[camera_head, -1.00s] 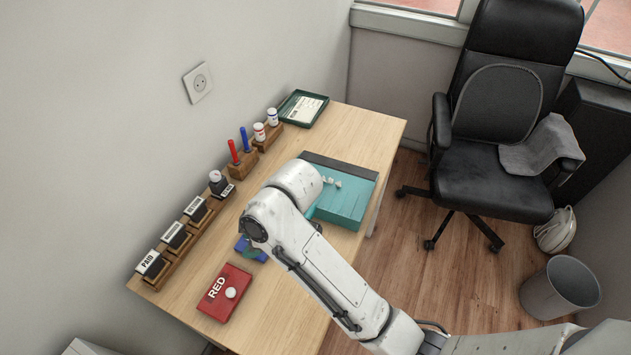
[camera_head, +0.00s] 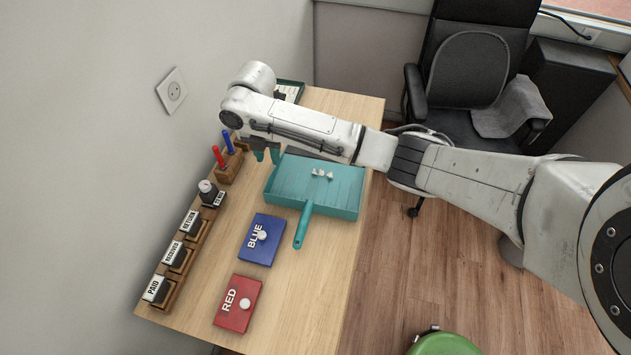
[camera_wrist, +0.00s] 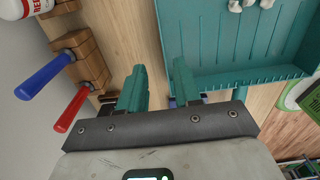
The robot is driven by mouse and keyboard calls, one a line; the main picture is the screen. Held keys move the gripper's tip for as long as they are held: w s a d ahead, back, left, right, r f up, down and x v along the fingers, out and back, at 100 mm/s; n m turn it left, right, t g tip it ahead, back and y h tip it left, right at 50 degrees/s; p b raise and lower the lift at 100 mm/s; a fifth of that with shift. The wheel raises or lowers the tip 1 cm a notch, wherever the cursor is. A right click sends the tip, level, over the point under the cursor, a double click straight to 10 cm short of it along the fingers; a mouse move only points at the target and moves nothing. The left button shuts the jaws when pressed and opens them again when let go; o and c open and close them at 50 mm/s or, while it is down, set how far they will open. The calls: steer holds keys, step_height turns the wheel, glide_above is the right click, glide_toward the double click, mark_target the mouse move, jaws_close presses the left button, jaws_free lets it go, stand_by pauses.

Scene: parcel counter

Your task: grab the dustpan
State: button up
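The teal dustpan (camera_head: 332,190) lies on the wooden desk with its handle (camera_head: 303,226) pointing toward the near side. Several small white pieces (camera_head: 322,174) lie in its pan. In the wrist view, the dustpan (camera_wrist: 205,40) fills the upper right, with the white pieces at the top. My gripper (camera_head: 266,156) hangs near the dustpan's far left corner, partly hidden by my arm. In the wrist view its two teal fingers (camera_wrist: 160,85) are apart with bare desk between them. The gripper is open and empty, beside the pan and away from the handle.
A blue box (camera_head: 262,239) and a red box (camera_head: 238,304) lie left of the handle. Stamps (camera_head: 172,257) and a pen holder with red and blue markers (camera_head: 229,166) line the wall side. A chair (camera_head: 470,95) stands beyond the desk.

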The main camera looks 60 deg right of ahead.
steer(key=f, duration=0.4)
steer(key=f+p, duration=0.1)
steer(key=f, duration=0.2)
steer(key=shift+s+d+f, duration=0.1)
steer(key=shift+s+d, duration=0.1)
steer(key=shift+d, duration=0.05)
jaws_close()
stand_by(0.3)
